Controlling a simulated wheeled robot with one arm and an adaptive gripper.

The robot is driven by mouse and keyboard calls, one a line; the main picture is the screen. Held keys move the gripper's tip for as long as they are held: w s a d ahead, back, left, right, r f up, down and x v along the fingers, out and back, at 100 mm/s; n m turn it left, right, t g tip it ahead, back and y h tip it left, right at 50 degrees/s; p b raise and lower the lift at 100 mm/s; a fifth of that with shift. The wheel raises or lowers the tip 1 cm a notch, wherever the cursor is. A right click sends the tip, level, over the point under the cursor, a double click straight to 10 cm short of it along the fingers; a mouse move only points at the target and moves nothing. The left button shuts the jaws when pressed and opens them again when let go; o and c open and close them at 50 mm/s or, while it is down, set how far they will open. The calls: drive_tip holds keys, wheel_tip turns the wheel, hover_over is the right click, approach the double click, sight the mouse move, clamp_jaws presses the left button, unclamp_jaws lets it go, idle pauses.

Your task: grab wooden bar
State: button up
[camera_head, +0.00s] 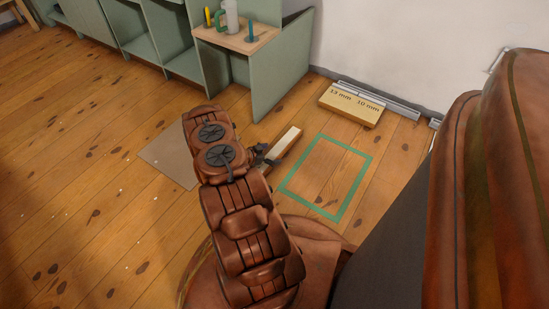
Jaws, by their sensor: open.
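A light wooden bar (285,142) lies on the floor, just right of my arm and beside the green outline. Its pale top end shows clearly. My gripper (266,156) is small and dark in the view, at the lower left end of the bar. The jaws are open. My arm partly hides the gripper, and I cannot tell whether a finger touches the bar.
A green taped rectangle (287,189) marks bare floor right of the bar. A grey-brown sheet (168,157) lies left of my arm. A wooden box marked 13 mm and 10 mm (351,105) stands by the wall. Green shelving (281,80) with a mug (230,20) stands behind.

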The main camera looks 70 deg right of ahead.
drive_tip(key=shift+s+d+f, duration=0.1)
drive_tip(key=shift+d+f, duration=0.05)
drive_tip(key=shift+d, duration=0.1)
drive_tip(key=c, duration=1.5)
drive_tip(key=shift+c, duration=0.2)
